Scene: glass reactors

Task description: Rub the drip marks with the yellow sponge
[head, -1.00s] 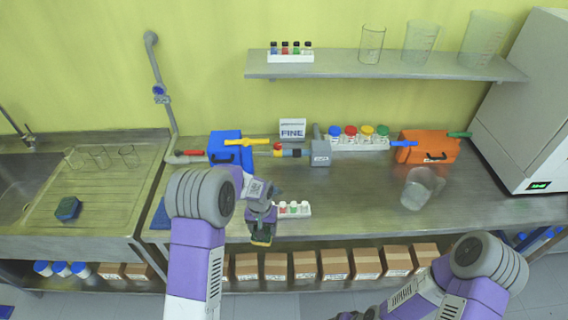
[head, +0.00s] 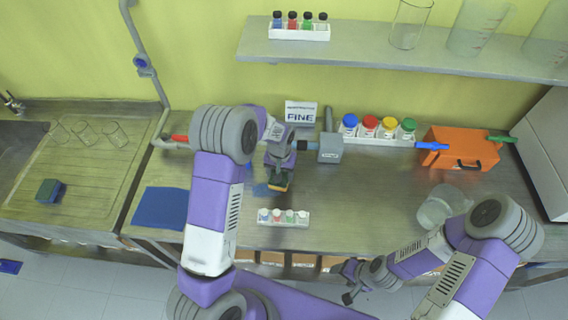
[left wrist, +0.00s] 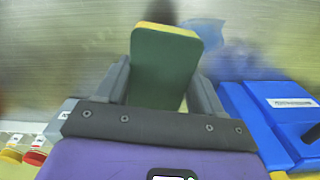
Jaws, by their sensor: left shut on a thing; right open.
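My left gripper (head: 279,177) is shut on the yellow sponge (head: 279,185), held above the steel worktop (head: 350,200). In the left wrist view the sponge (left wrist: 163,62) shows a dark green face with a thin yellow edge and tilts up between the fingers. Blue drip marks (head: 260,189) lie on the worktop just left of the sponge. In the left wrist view a pale blue mark (left wrist: 209,32) shows beyond the sponge; whether the sponge touches the surface I cannot tell. My right gripper (head: 346,283) is open and empty by the front edge.
A rack of small vials (head: 284,217) stands in front of the sponge. A blue box (left wrist: 262,125) is close by. A grey device (head: 330,149), an orange box (head: 460,148) and a clear beaker (head: 437,209) stand on the worktop. A blue mat (head: 160,208) and another sponge (head: 49,191) lie left.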

